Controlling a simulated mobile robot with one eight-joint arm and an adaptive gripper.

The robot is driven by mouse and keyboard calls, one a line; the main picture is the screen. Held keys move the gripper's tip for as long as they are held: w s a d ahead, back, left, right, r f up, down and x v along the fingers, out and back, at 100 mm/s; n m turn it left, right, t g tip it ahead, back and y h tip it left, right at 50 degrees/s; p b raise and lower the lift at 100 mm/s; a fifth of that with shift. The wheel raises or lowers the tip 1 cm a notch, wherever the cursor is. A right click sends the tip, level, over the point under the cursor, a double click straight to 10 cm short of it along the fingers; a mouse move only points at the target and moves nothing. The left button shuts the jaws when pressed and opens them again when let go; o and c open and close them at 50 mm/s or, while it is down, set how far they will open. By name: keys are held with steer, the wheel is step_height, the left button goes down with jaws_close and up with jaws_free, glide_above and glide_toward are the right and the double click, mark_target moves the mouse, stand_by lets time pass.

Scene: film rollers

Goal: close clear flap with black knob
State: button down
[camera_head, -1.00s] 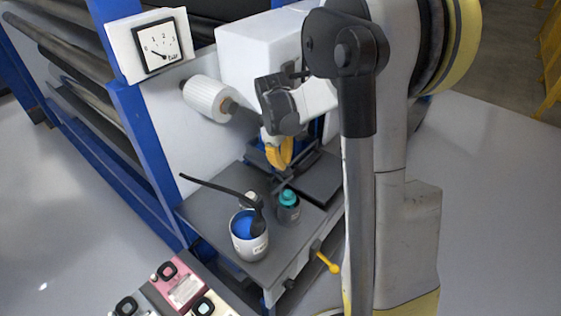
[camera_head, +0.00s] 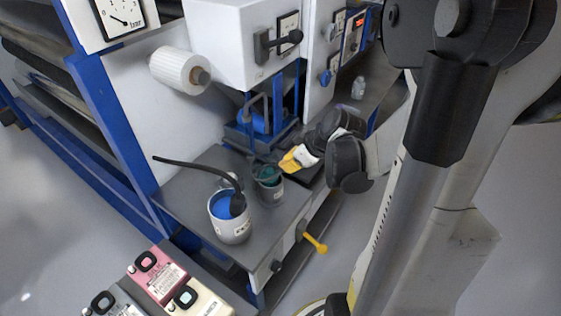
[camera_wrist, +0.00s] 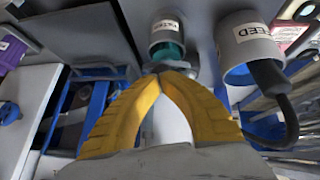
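I cannot surely pick out a clear flap with a black knob in either view. A black lever-like handle (camera_head: 270,43) is on the front of the white housing (camera_head: 225,50) in the head view; whether it belongs to the flap I cannot tell. My gripper (camera_head: 290,160) has yellow fingers and is just right of the teal cup (camera_head: 270,188), below the housing. In the wrist view my gripper (camera_wrist: 160,74) has its fingertips meeting in a point, with nothing visibly held.
A yellow lever (camera_head: 316,243) sticks out of the shelf front. A white roll (camera_head: 180,72), a pressure gauge (camera_head: 124,14) and blue frame posts are left.

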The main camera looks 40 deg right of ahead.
steer(key=shift+s+d+f+b, duration=0.15)
steer(key=shift+s+f+b, duration=0.25)
steer(key=shift+f+b, duration=0.25)
steer(key=shift+s+d+f+b, duration=0.15)
steer(key=shift+s+f+b, duration=0.2)
steer(key=shift+f+b, duration=0.35)
steer(key=shift+s+d+f+b, duration=0.15)
steer(key=shift+s+f+b, duration=0.3)
steer(key=shift+f, duration=0.35)
